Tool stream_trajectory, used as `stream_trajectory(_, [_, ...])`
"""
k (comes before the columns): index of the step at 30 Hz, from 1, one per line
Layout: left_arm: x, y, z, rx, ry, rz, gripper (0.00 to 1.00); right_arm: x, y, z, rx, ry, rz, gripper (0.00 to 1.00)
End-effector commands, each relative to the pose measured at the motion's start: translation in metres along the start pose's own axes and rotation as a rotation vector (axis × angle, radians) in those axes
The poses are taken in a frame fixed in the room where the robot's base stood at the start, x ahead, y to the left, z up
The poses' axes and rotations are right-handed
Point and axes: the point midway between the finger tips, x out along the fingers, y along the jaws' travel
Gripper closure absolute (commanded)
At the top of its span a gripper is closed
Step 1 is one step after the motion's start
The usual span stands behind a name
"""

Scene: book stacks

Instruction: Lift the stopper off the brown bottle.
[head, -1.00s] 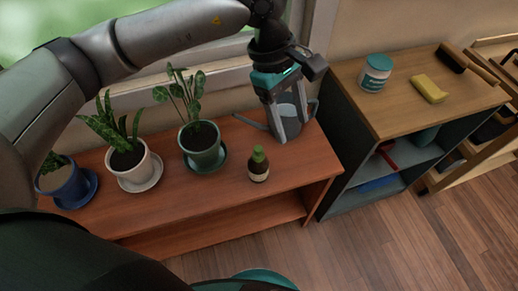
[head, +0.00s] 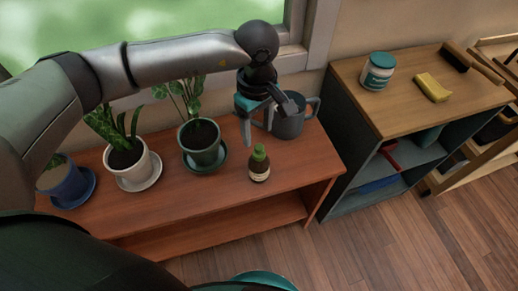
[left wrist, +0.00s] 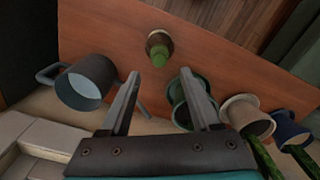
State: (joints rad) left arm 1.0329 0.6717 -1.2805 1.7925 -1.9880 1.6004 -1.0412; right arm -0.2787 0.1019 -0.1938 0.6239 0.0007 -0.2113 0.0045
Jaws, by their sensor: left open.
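The brown bottle (head: 259,171) stands upright on the reddish wooden bench, with a pale label and a green stopper (head: 259,151) on its top. In the left wrist view the bottle (left wrist: 159,40) and its green stopper (left wrist: 159,58) lie ahead of the fingers, between their lines. My left gripper (head: 258,136) is open and empty. It hangs above the bench, behind the bottle and in front of the grey watering can, apart from the bottle. In the left wrist view the left gripper's fingers (left wrist: 160,88) are spread wide. My right gripper is not in view.
The grey watering can (head: 290,124) stands behind the gripper. A green-potted plant (head: 200,150) stands left of the bottle, with a white pot (head: 133,172) and a blue pot (head: 66,182) farther left. A shelf (head: 420,108) stands right. The bench front beside the bottle is clear.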

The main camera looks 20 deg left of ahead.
Motion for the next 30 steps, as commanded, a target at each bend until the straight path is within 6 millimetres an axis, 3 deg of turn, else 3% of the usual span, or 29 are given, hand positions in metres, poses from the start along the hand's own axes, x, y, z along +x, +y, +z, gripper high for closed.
stream_trajectory(10, [0.047,0.000,0.005,-0.001,-0.002,-0.003,0.36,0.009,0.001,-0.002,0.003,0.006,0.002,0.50])
stream_trajectory(18, [0.049,0.000,0.005,0.000,0.000,0.000,0.38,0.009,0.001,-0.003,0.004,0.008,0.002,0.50])
stream_trajectory(30, [0.049,0.000,0.005,-0.001,0.000,0.000,0.83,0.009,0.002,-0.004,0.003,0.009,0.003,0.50])
